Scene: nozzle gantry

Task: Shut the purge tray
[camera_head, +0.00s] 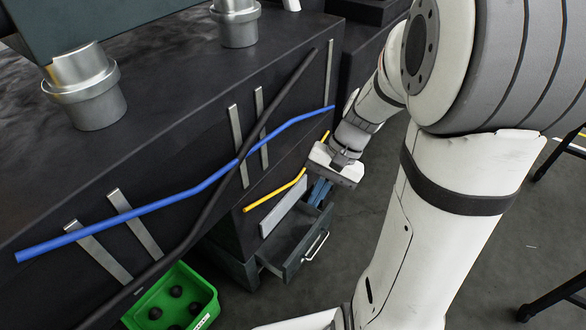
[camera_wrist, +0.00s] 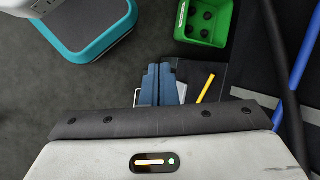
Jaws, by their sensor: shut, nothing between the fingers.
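The purge tray (camera_head: 285,262) is a dark grey drawer standing pulled out of the black cabinet, with a pale bar handle (camera_head: 316,245) on its front. My gripper (camera_head: 318,194) has blue fingers pointing down, over the tray area in the head view; whether they touch it I cannot tell. In the wrist view the fingers (camera_wrist: 159,82) are together and empty. Part of the handle (camera_wrist: 145,92) shows just left of them, and part of the tray is hidden behind my gripper.
A green bin (camera_head: 176,300) with dark round items stands left of the tray. A blue pipe (camera_head: 180,197), a black pipe and a yellow rod (camera_head: 275,190) run along the cabinet. A teal-edged grey platform (camera_wrist: 90,25) is on the floor. Floor right of the tray looks clear.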

